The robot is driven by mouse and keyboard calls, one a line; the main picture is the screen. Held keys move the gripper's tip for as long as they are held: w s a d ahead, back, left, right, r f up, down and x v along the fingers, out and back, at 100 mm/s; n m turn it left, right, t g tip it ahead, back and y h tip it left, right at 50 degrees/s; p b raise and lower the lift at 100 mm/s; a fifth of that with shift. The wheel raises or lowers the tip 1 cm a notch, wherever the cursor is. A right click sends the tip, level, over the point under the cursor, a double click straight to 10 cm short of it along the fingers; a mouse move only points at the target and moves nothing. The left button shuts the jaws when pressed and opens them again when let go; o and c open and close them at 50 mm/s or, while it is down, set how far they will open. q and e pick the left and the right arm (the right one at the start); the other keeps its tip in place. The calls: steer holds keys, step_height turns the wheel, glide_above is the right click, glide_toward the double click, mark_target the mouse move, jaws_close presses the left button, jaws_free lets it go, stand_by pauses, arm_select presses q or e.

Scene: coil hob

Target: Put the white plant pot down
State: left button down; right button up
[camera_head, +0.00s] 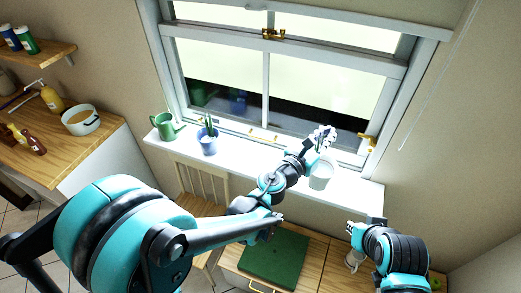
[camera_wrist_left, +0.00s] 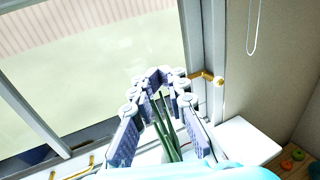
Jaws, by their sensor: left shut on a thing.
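The white plant pot (camera_head: 322,172) is at the right part of the white window sill (camera_head: 262,161), upright or nearly so. I cannot tell whether its base touches the sill. My left gripper (camera_head: 321,139) is at the top of the pot, shut on it. In the left wrist view the fingers of my left gripper (camera_wrist_left: 158,128) stand around long green leaves (camera_wrist_left: 167,138); the pot is mostly hidden there by my arm. My right gripper (camera_head: 352,229) is low at the right, below the sill; its finger opening is too small to tell.
The window (camera_head: 265,75) is close behind. A green board (camera_head: 274,257) lies on the wooden top below. The sill between the two pots is clear.

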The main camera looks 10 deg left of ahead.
arm_select(q)
steer(key=shift+s+d+r, duration=0.1)
steer(key=shift+d+r, duration=0.5)
steer(key=shift+d, duration=0.05)
steer(key=w+a+f+b, duration=0.2)
steer(key=w+a+f, duration=0.5)
steer(key=w+f, duration=0.2)
steer(key=shift+f+b, duration=0.35)
steer(key=shift+f, duration=0.55)
steer(key=shift+s+f, duration=0.1)
steer(key=shift+f, duration=0.05)
steer(key=c, duration=1.5)
jaws_free()
